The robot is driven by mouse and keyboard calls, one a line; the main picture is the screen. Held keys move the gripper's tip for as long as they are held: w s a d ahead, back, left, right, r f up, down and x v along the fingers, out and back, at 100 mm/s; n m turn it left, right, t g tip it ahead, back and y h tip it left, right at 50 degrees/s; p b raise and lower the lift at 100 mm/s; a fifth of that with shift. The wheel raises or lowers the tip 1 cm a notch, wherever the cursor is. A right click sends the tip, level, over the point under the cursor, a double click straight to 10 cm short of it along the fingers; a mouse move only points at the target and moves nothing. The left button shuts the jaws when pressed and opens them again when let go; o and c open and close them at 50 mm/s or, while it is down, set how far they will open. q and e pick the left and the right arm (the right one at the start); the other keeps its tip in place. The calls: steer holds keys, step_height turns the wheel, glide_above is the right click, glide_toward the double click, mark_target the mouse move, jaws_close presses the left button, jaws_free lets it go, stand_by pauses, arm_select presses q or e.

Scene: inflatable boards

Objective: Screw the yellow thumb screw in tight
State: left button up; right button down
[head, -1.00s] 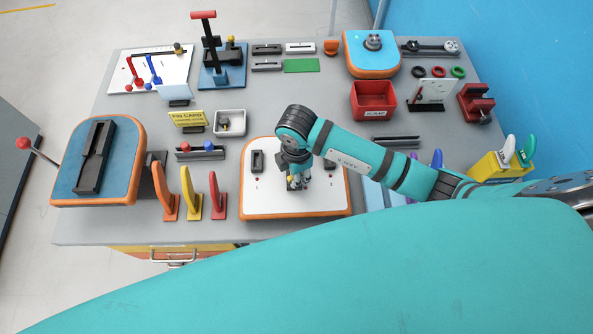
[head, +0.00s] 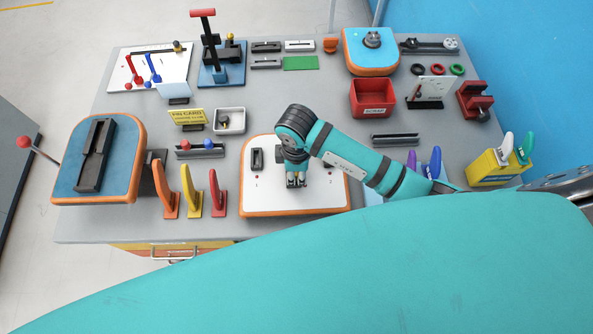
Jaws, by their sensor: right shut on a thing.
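The white board with an orange rim (head: 325,185) lies flat near the front middle of the grey table. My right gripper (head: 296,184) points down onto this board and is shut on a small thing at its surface. A hint of yellow between the fingers fits the yellow thumb screw, but the fingers hide nearly all of it. How deep the screw sits cannot be seen. A dark slotted block (head: 257,159) is on the board left of the gripper. My left gripper is not in view.
Orange, yellow and red fins (head: 191,191) stand left of the board. A grey tray (head: 230,121) and a red scrap bin (head: 373,98) are behind it. A blue board (head: 120,150) is at the left. My teal arm covers the front right.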

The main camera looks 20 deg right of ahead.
mark_target(296, 174)
steer(key=m, duration=0.3)
steer(key=shift+a, duration=0.1)
steer(key=c, duration=1.1)
jaws_free()
steer(key=shift+c, duration=0.2)
steer(key=shift+r, duration=2.55)
steer(key=n, duration=0.3)
steer(key=shift+n, duration=0.3)
steer(key=shift+w+n+b, duration=0.2)
steer(key=shift+n+b, duration=0.15)
steer(key=shift+n, duration=1.65)
